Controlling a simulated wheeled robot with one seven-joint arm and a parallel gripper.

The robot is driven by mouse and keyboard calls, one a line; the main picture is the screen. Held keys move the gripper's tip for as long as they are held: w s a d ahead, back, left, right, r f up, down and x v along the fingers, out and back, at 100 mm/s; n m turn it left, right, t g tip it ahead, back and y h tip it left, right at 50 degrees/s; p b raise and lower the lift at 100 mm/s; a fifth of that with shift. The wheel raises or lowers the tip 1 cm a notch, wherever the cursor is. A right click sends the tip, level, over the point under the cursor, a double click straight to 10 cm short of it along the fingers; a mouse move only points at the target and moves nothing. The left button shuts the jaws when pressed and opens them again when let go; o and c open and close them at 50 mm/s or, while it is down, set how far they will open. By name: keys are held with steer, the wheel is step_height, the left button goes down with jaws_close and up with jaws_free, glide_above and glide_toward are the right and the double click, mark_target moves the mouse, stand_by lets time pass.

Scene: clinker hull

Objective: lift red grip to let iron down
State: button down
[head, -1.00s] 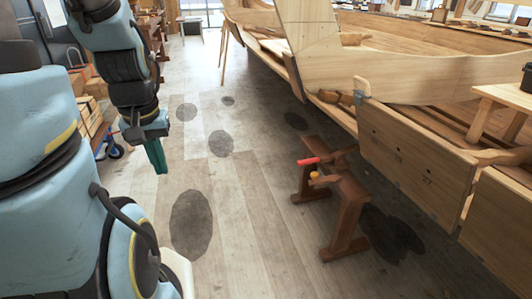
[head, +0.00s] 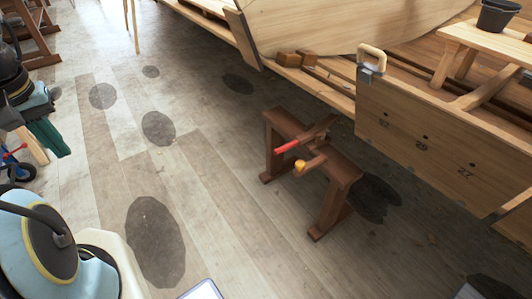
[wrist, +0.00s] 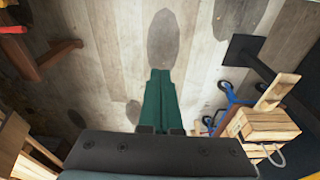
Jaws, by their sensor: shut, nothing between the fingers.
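The red grip (head: 287,146) is the end of a dark wooden lever on a brown wooden stand (head: 338,195) on the floor, beside the hull. A second handle with a yellow end (head: 300,167) sits just in front of it. A red piece at the upper left edge of the wrist view (wrist: 12,29) looks like the same grip. My gripper (head: 60,152) has green fingers and is at the far left of the head view, well apart from the stand. In the wrist view its fingers (wrist: 160,72) are together and empty, pointing over bare floor. I cannot make out the iron.
The wooden hull (head: 345,25) and a numbered plank (head: 425,140) stand behind and right of the stand. A wooden bench with a dark bucket (head: 497,16) is at upper right. A wooden crate (wrist: 262,128) is near my gripper. The floor between gripper and stand is clear, with dark patches.

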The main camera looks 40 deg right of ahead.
steer(key=w+d+f+n+h+b, duration=0.1)
steer(key=d+f+n+h+b, duration=0.3)
steer(key=d+f+b, duration=0.9)
steer(key=w+d+f+n+g+h+b, duration=0.1)
steer(key=d+f+n+h+b, duration=0.4)
steer(key=d+f+b, duration=0.9)
steer(key=w+d+f+n+h+b, duration=0.1)
steer(key=d+f+n+h+b, duration=0.4)
steer(key=d+f+b, duration=0.9)
steer(key=d+n+b, duration=0.1)
steer(key=d+n, duration=0.2)
steer(key=d, duration=0.1)
steer(key=shift+f, duration=0.15)
steer(key=shift+f, duration=0.1)
